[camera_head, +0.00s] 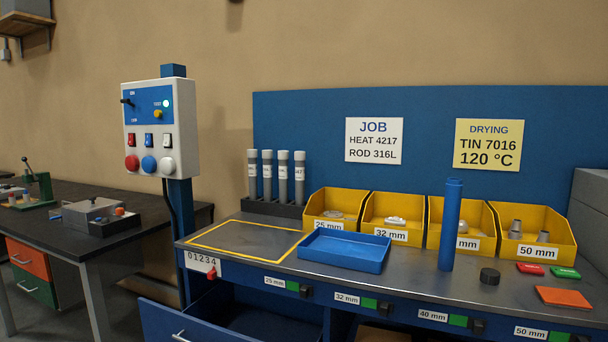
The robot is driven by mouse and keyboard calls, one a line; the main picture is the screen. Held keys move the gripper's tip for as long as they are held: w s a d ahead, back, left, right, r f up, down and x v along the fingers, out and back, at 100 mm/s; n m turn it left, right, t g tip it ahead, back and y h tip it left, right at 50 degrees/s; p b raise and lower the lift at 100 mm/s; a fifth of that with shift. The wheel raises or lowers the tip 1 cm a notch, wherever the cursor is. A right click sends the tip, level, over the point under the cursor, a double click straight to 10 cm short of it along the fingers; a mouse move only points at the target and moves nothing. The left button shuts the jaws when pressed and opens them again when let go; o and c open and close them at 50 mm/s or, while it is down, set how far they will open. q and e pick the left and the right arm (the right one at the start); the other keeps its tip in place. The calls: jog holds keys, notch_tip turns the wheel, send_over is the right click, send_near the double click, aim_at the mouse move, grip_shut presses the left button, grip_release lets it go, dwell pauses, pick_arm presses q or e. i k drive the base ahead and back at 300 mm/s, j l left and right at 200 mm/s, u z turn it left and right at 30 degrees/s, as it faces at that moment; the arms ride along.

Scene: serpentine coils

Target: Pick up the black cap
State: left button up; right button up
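The black cap (489,276) is a short dark cylinder on the grey workbench top (415,285). It lies near the front edge, just right of the foot of a tall blue tube (451,225). It is apart from the things around it. Neither of my grippers shows in the head view.
A blue tray (345,250) stands left of the tube. Yellow bins (400,217) line the back. Red (530,268) and green (565,272) blocks and an orange pad (563,297) lie right of the cap. An open drawer (215,325) juts out at lower left.

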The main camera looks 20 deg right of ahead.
aim_at(488, 276)
jog(key=z, duration=0.4)
jog(key=l+z, duration=0.1)
jog(key=z, duration=0.7)
jog(key=l+z, duration=0.1)
jog(key=z, duration=0.3)
